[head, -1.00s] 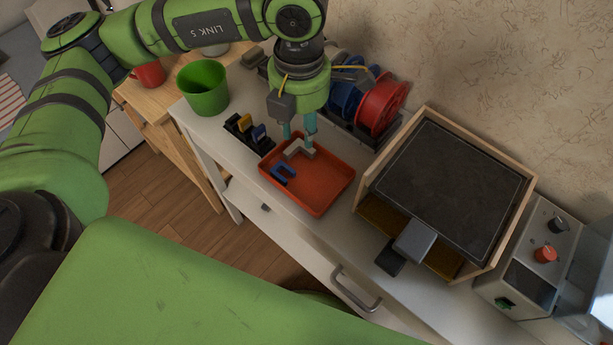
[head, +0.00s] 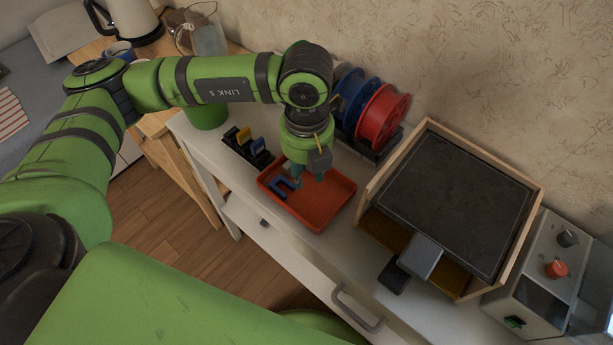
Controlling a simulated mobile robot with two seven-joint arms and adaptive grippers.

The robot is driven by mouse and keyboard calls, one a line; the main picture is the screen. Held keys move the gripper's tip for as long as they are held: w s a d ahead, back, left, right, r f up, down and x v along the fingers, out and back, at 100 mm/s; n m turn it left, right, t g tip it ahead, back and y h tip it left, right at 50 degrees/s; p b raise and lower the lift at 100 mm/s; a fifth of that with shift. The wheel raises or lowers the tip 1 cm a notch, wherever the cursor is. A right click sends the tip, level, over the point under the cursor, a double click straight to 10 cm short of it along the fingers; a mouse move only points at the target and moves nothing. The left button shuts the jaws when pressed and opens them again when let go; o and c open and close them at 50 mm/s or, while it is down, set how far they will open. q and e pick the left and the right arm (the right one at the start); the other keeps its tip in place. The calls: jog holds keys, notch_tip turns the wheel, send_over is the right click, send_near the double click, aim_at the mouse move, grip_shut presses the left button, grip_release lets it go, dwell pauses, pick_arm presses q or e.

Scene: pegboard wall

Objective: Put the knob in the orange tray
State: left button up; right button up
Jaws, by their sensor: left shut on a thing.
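The orange tray (head: 322,213) lies on the white bench. My left gripper (head: 308,180) points down into or just above it. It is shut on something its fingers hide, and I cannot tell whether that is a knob. A blue U-shaped piece (head: 284,184) is in the tray's left part, close against the fingers; I cannot tell if they touch it. A red knob (head: 556,269) and a black knob (head: 568,238) sit on the grey machine (head: 535,290) at the far right. My right gripper is not in view.
A black rack (head: 243,148) with yellow and blue pieces stands left of the tray. Red (head: 381,115) and blue spools stand behind it. A wooden-framed box with a dark panel (head: 455,195) is to the right.

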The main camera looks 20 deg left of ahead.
aim_at(307, 174)
pick_arm(q)
jog(key=shift+f, duration=1.7)
jog(key=shift+f, duration=0.15)
jog(key=o, duration=0.8)
jog(key=shift+r+p, duration=0.3)
jog(key=shift+r, duration=0.05)
notch_tip(307, 174, up, 12)
jog(key=shift+f+b, duration=0.15)
jog(key=shift+b, duration=0.35)
